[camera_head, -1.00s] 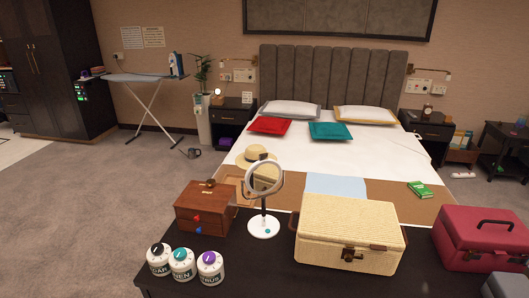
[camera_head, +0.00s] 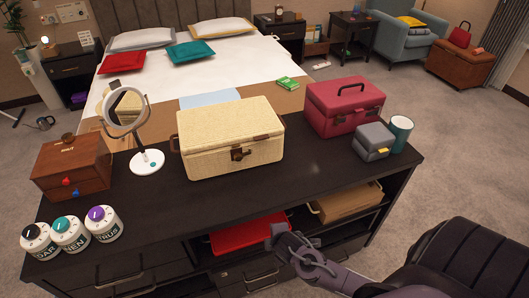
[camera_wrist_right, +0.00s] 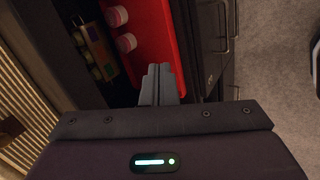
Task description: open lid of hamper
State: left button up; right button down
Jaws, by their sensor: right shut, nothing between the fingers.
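The hamper (camera_head: 218,150) is a cream woven case with a closed lid and a dark front latch (camera_head: 240,154). It stands on the dark cabinet top in the middle of the head view. Its woven side (camera_wrist_right: 22,90) also shows at the left edge of the right wrist view. My right gripper (camera_head: 277,234) is in front of the cabinet, lower than the hamper and to its right, apart from it. Its fingers (camera_wrist_right: 158,84) are together and empty in the right wrist view. My left gripper is not in view.
A round mirror (camera_head: 146,162) and wooden box (camera_head: 75,170) stand left of the hamper. A red case (camera_head: 343,110), grey box (camera_head: 373,139) and teal cup (camera_head: 399,134) stand right. A red tray (camera_head: 248,233) is on the shelf below. Clear top (camera_head: 290,165) lies beside the hamper.

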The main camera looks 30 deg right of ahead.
notch_tip(320, 180, up, 8)
jog(key=w+a+n+t+b, duration=0.1)
jog(key=w+a+n, duration=0.1)
jog(key=n, duration=0.1)
jog(key=w+d+r+n+t+h, duration=0.1)
jog(key=w+d+r+n+t, duration=0.7)
jog(key=n, duration=0.9)
jog(key=shift+g, duration=0.9)
jog(key=w+d, duration=0.1)
jog(key=w, duration=0.2)
jog(key=w+d, duration=0.1)
jog(key=w, duration=0.2)
jog(key=w+d, duration=0.1)
jog(key=w, duration=0.2)
jog(key=shift+w+d+f, duration=0.15)
jog(key=shift+w+d, duration=0.1)
jog(key=shift+w, duration=0.1)
jog(key=r+p, duration=0.1)
jog(key=r, duration=0.2)
jog(key=shift+w+p, duration=0.2)
jog(key=shift+p, duration=0.2)
jog(key=shift+r, duration=0.3)
jog(key=shift+r, duration=0.15)
